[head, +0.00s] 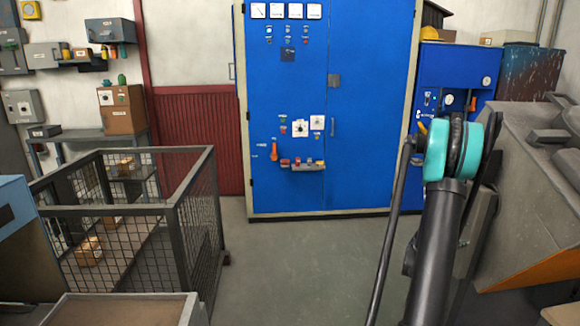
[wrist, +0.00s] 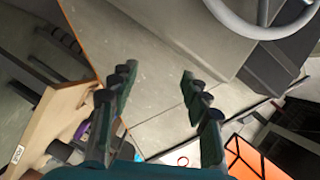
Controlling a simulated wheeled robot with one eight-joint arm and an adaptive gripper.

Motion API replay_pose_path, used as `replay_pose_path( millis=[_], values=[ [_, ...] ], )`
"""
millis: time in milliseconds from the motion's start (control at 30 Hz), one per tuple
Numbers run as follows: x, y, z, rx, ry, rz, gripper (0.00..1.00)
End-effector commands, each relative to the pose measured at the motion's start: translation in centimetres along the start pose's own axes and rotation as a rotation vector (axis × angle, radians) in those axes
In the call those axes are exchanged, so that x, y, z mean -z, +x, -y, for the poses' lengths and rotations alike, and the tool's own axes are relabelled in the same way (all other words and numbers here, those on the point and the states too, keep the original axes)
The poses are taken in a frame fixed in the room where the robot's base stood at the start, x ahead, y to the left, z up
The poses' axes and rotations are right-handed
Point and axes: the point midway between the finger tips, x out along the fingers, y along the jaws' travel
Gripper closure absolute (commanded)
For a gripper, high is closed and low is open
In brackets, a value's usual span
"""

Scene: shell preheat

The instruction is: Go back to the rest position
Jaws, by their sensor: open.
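My gripper (wrist: 158,82) shows in the wrist view with its two dark fingers spread apart. It is open and nothing is between the fingers. Grey floor or a grey surface lies behind them. In the head view my arm rises at the right, with a black link and a teal-banded joint; the gripper itself cannot be made out there.
A blue control cabinet (head: 372,110) stands at the back. A wire-mesh cage (head: 192,205) holding boxes is at the left. A large grey machine (head: 535,180) stands close to my arm at the right. The middle floor (head: 290,270) is clear.

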Motion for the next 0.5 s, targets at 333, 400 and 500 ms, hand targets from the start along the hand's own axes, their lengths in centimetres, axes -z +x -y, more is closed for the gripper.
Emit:
replay_pose_path(
  millis=[333,400,500],
  values=[
    [-0.7,-5.0,1.0,-0.093,-0.202,0.074,0.53],
    [-0.9,-6.7,1.1,-0.121,-0.269,0.105,0.53],
    [-1.3,-10.0,1.0,-0.166,-0.393,0.172,0.53]
  ],
)
